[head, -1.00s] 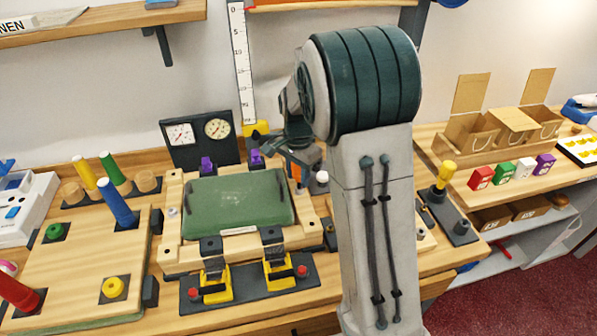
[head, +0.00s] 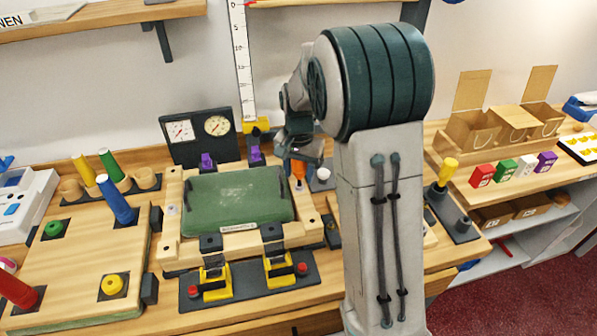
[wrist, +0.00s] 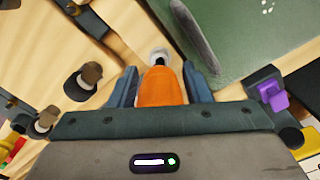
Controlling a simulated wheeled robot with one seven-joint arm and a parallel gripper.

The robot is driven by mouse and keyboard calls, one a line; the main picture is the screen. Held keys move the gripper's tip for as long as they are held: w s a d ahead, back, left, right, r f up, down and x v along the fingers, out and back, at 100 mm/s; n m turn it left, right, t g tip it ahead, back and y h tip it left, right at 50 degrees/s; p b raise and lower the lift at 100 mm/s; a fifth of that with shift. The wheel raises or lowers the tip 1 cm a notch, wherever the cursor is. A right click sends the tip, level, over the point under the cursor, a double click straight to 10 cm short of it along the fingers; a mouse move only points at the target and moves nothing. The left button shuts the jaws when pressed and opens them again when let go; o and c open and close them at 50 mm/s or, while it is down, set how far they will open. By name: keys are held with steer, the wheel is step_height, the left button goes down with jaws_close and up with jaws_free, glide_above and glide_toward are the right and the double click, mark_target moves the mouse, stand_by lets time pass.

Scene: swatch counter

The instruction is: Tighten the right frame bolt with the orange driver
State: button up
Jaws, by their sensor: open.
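The orange driver (head: 298,170) is at the right rail of the wooden frame (head: 310,232), which surrounds a green panel (head: 235,200). In the wrist view the orange handle (wrist: 163,90) lies between the two blue fingers of my gripper (wrist: 161,84). The fingers are open, with a narrow gap visible on each side of the handle. Past the handle a grey metal piece (wrist: 160,55) shows on the pale wood; I cannot tell whether it is the right bolt or the driver's end. A pale bolt (head: 173,209) shows on the left rail. The head view shows my gripper (head: 300,158) above the driver.
Two yellow clamps (head: 215,283) stand at the frame's front edge, and purple latches (head: 207,161) at its back. Twin gauges (head: 197,136) stand behind. A peg board (head: 75,262) is at left. A yellow-handled tool (head: 447,172) stands in a dark holder at right.

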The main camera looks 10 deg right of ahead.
steer(key=n, duration=0.4)
steer(key=shift+d+n, duration=0.1)
steer(key=shift+n, duration=0.3)
steer(key=n, duration=0.5)
steer(key=shift+s, duration=0.1)
steer(key=c, duration=0.7)
steer(key=m, duration=0.3)
steer(key=shift+m, duration=0.3)
steer(key=shift+c, duration=0.2)
steer(key=m, duration=0.3)
steer(key=shift+m, duration=0.3)
steer(key=m, duration=0.4)
steer(key=shift+m, duration=0.3)
steer(key=shift+m+p, duration=0.4)
steer(key=shift+m, duration=1)
